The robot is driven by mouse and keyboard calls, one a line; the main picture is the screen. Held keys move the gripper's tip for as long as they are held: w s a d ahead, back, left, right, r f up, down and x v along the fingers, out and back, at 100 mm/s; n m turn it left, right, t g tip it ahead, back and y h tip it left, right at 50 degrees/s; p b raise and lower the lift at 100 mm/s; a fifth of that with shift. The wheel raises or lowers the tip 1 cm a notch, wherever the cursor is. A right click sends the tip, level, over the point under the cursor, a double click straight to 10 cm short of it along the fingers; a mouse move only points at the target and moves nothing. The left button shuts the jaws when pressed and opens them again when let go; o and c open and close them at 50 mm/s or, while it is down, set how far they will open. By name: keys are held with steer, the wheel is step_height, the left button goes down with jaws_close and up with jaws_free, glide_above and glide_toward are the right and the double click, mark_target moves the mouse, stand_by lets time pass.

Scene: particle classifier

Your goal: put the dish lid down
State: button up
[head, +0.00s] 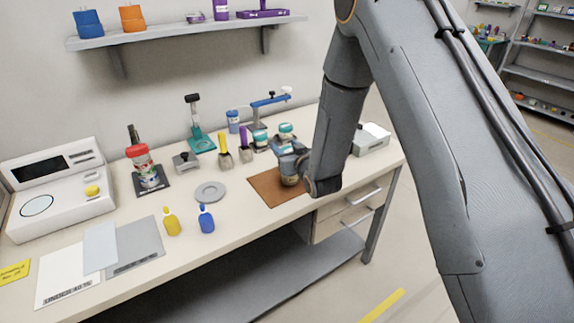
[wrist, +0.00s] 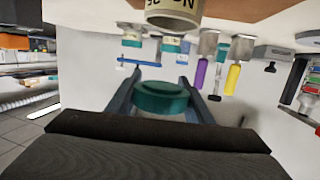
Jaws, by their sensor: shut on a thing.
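The dish lid is a round teal lid (wrist: 160,97), seen in the wrist view between the two blue fingers of my gripper (wrist: 160,100), which is shut on it. In the head view my gripper (head: 288,152) is over the back of the brown mat (head: 268,190), and I cannot make out the held lid there. A pale jar (head: 289,180) with dark lettering stands on the mat, close to my gripper and partly hidden by it. The jar also shows at the top of the wrist view (wrist: 173,15), apart from the lid.
A flat grey round plate (head: 210,192) lies left of the mat. Two teal-topped jars (head: 260,138) (head: 286,130) stand behind it, near yellow- and purple-handled tools (head: 225,153). Yellow (head: 171,222) and blue (head: 206,219) bottles stand at the front. Table between plate and mat is clear.

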steer(key=shift+f+p, duration=0.75)
steer(key=shift+f, duration=2.35)
steer(key=shift+f, duration=0.1)
steer(key=shift+f, duration=0.15)
steer(key=o, duration=1)
